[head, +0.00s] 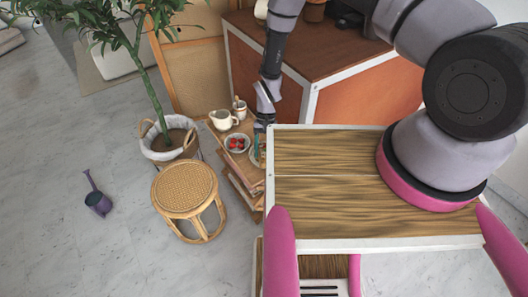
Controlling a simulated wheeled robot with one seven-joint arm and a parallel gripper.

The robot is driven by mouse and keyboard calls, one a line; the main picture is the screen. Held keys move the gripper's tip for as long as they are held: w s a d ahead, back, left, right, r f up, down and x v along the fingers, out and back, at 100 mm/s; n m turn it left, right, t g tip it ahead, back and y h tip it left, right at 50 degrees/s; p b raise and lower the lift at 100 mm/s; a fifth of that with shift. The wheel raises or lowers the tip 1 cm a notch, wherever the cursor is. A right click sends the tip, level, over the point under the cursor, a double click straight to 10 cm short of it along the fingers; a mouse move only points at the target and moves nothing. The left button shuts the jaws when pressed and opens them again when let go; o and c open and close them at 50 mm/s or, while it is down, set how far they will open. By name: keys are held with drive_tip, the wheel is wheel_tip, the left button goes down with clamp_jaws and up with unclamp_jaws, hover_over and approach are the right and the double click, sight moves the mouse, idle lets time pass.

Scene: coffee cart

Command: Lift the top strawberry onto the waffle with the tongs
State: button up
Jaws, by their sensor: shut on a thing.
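My gripper (262,126) is small in the head view, pointing down over the low wooden table. It is shut on the teal tongs (256,146), which hang below it. Red strawberries (236,142) lie in a white bowl (237,150) just left of the tongs. The tongs' tips are too small to make out, and I cannot tell whether they hold a strawberry. A plate edge shows under the tongs at the cart's edge; the waffle cannot be made out clearly there.
A cream pitcher (223,119) and a small jug (240,108) stand behind the bowl. A wood-topped cart (330,190) blocks the right side. A rattan stool (184,188) and a potted plant (168,145) stand left.

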wheel_tip(320, 180, up, 10)
drive_tip(key=shift+f, duration=0.15)
idle(0.3)
idle(0.4)
